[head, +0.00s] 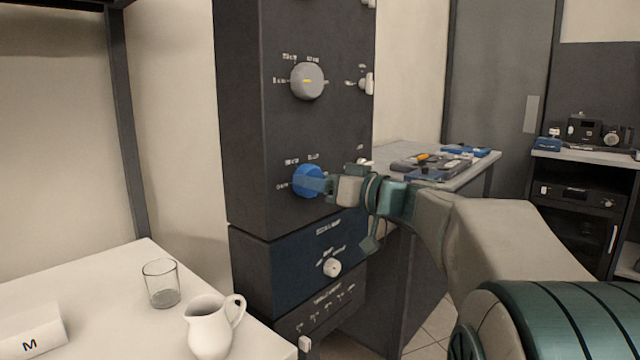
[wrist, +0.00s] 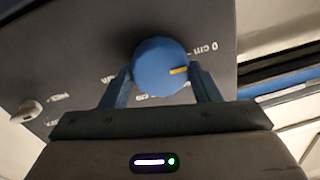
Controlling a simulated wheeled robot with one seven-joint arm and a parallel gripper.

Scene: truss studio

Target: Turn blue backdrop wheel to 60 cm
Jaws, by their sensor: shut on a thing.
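The blue wheel (head: 306,180) is a round knob on the front of the dark upright cabinet. My gripper (head: 324,186) reaches it from the right and is shut on it. In the wrist view the blue wheel (wrist: 159,66) sits between the two fingers of my gripper (wrist: 163,88), one on each side. A yellow pointer mark on the wheel points right in the wrist view, near the printed "0 cm". The other scale marks are too blurred to read, and part of the scale is hidden behind the fingers.
A grey knob (head: 307,81) is above the blue wheel, and a white knob (head: 332,267) is on the blue panel below. A white table (head: 110,296) at front left holds a glass (head: 161,283) and a white jug (head: 212,326). A bench with parts (head: 440,165) stands behind my arm.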

